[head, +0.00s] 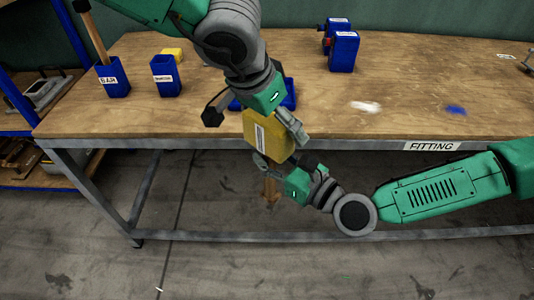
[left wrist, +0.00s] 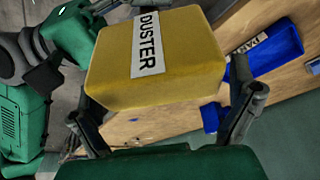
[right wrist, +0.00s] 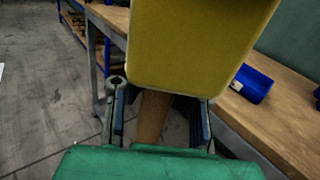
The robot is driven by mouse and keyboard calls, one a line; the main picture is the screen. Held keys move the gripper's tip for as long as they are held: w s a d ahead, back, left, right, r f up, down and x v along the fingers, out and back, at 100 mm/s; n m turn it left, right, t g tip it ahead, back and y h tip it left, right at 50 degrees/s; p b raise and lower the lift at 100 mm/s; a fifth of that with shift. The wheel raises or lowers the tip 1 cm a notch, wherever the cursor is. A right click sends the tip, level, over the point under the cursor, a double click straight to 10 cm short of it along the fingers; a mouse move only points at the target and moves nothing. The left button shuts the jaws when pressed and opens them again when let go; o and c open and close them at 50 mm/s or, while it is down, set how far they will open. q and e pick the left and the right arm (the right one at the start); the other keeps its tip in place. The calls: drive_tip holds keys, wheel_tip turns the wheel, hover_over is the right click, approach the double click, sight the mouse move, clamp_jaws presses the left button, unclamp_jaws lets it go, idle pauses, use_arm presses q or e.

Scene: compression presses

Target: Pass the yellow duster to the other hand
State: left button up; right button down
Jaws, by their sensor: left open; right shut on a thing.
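The yellow duster (head: 266,136) is a blocky yellow head with a white label and a brown handle (head: 271,190) below. It hangs in front of the table edge. My right gripper (head: 272,168) is below the yellow head, shut on the handle; the right wrist view shows the handle (right wrist: 152,115) between its fingers. My left gripper (head: 277,118) is above, open, with its fingers on either side of the yellow head. In the left wrist view the "DUSTER" label (left wrist: 147,45) faces the camera; I cannot tell whether the fingers touch the head.
The wooden table (head: 400,105) is behind, with a "FITTING" label on its front edge. Blue holders (head: 112,80) stand at its left, one with a wooden handle in it. A blue box (head: 343,52) stands at the back. A blue shelf (head: 18,100) is at the far left.

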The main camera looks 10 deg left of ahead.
use_arm(q)
drive_tip(key=v, duration=1)
drive_tip(key=s+a+f+n+y, duration=0.1)
drive_tip(key=a+f, duration=0.3)
drive_tip(key=f, duration=0.4)
drive_tip(key=s+a+f+n+y, duration=0.15)
drive_tip(key=a+f, duration=0.25)
drive_tip(key=f, duration=0.5)
drive_tip(key=a+f+n+y, duration=0.1)
drive_tip(key=a+f+y, duration=0.1)
drive_tip(key=a+f, duration=0.45)
drive_tip(key=s+a+f+n+g+h, duration=0.1)
drive_tip(key=s+a+f, duration=0.2)
drive_tip(key=s+f, duration=0.4)
drive_tip(key=s+a+f+n+g+h, duration=0.1)
drive_tip(key=s+a+f, duration=0.3)
drive_tip(key=s+f, duration=0.4)
drive_tip(key=s+n+g, duration=0.1)
drive_tip(key=s, duration=0.4)
drive_tip(key=shift+s+a, duration=0.2)
drive_tip(key=shift+s, duration=0.15)
drive_tip(key=shift+f, duration=0.15)
